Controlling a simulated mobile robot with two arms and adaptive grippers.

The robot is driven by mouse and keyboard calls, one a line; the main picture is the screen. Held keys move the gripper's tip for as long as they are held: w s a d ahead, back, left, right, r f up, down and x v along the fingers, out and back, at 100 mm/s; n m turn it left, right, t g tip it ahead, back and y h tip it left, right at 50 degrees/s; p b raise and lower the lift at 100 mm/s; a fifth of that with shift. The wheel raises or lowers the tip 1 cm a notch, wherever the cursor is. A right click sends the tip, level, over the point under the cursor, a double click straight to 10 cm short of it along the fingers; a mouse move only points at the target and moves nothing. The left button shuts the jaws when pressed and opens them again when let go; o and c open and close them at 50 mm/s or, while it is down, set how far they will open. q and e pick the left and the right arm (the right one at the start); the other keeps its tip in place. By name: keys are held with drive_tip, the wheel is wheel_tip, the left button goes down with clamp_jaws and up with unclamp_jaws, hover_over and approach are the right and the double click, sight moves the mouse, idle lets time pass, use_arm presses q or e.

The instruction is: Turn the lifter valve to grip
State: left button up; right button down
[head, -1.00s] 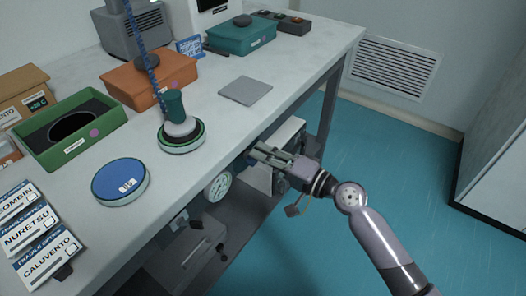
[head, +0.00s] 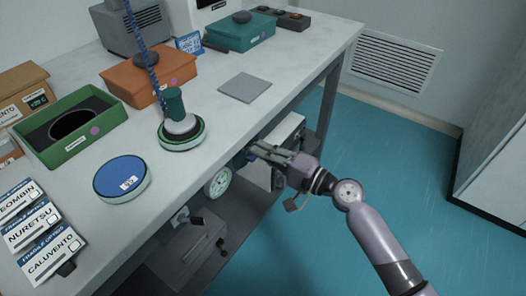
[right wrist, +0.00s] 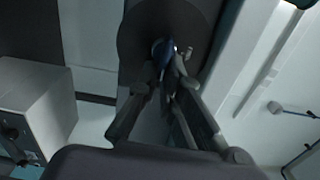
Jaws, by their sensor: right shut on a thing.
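The blue valve handle (right wrist: 162,52) shows in the right wrist view between the fingertips, in front of a dark round body. In the head view a small blue part (head: 242,157) shows under the table's front edge, by the fingertips. My right gripper (head: 256,149) is shut on this handle; its fingers also show in the right wrist view (right wrist: 169,78). The fingers hide much of the handle, and I cannot read its setting. The lifter (head: 180,125), with a green grip and a round base, stands on the table under a blue coiled hose. My left gripper is not in view.
A pressure gauge (head: 218,182) sits under the table edge, left of my gripper. A blue-topped disc (head: 122,178), a green tray (head: 98,143), an orange box (head: 180,73) and a grey pad (head: 245,87) are on the table (head: 215,120). The floor at right is clear.

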drive_tip(key=c, duration=1.8)
unclamp_jaws()
drive_tip(key=shift+o, duration=0.2)
drive_tip(key=shift+d, duration=0.1)
drive_tip(key=v, duration=1.2)
